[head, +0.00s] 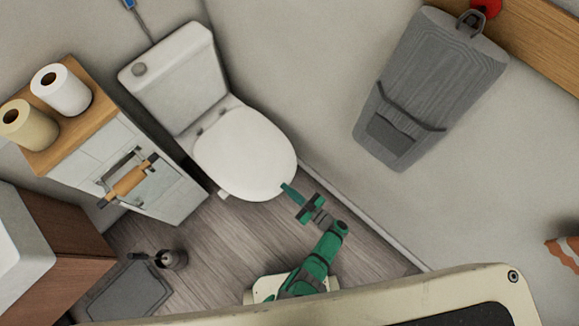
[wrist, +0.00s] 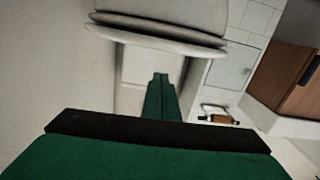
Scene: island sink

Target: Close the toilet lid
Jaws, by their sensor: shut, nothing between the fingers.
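The white toilet (head: 190,100) stands in the corner with its tank against the wall. Its lid (head: 245,150) lies down flat over the bowl in the head view. In the wrist view the lid (wrist: 150,42) shows nearly edge-on as a thin layer along the seat, with a dark line between them. My gripper (head: 290,192) is at the front right edge of the lid, fingers pointing toward it. I cannot tell whether they touch. In the wrist view my gripper (wrist: 160,78) is shut and empty, its green fingers together.
A cabinet (head: 160,180) with a paper holder (head: 128,182) stands left of the toilet, with two paper rolls (head: 62,90) on top. A toilet brush (head: 172,259) and a grey mat (head: 128,290) are on the floor. A grey bag (head: 425,85) hangs on the right wall.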

